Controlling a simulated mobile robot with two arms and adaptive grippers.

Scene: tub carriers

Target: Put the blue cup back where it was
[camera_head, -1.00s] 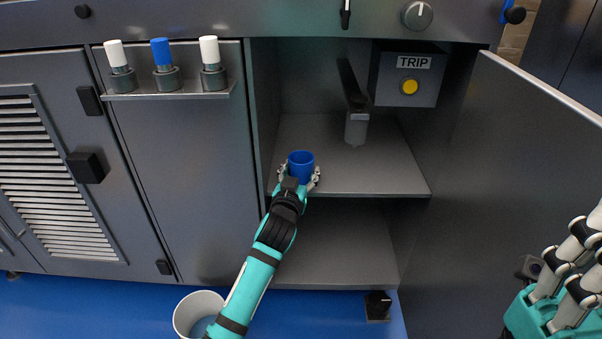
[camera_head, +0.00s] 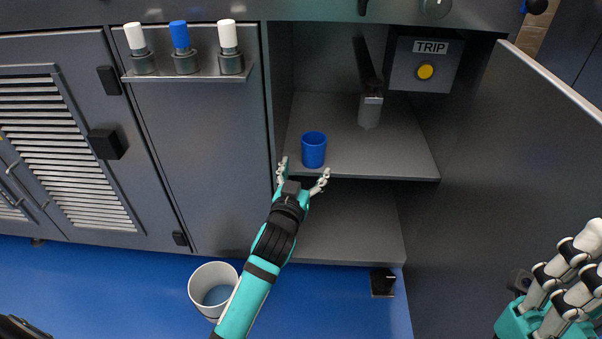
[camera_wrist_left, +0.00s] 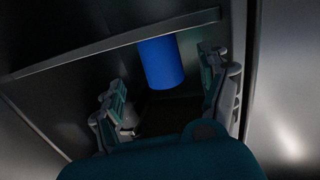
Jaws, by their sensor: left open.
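The blue cup (camera_head: 313,150) stands upright on the upper shelf (camera_head: 390,155) of the open cabinet, near its front edge and left of centre. My left gripper (camera_head: 303,176) is open and empty just in front of the cup, with its fingers spread and apart from it. In the left wrist view the blue cup (camera_wrist_left: 161,62) shows beyond and between the open fingers of my left gripper (camera_wrist_left: 172,95).
A TRIP box (camera_head: 424,66) with a yellow button and a grey lever (camera_head: 369,95) are at the back of the cabinet. The open door (camera_head: 500,170) bounds the right side. A white bucket (camera_head: 206,284) stands on the blue floor. Capped bottles stand on a ledge (camera_head: 190,77) at left.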

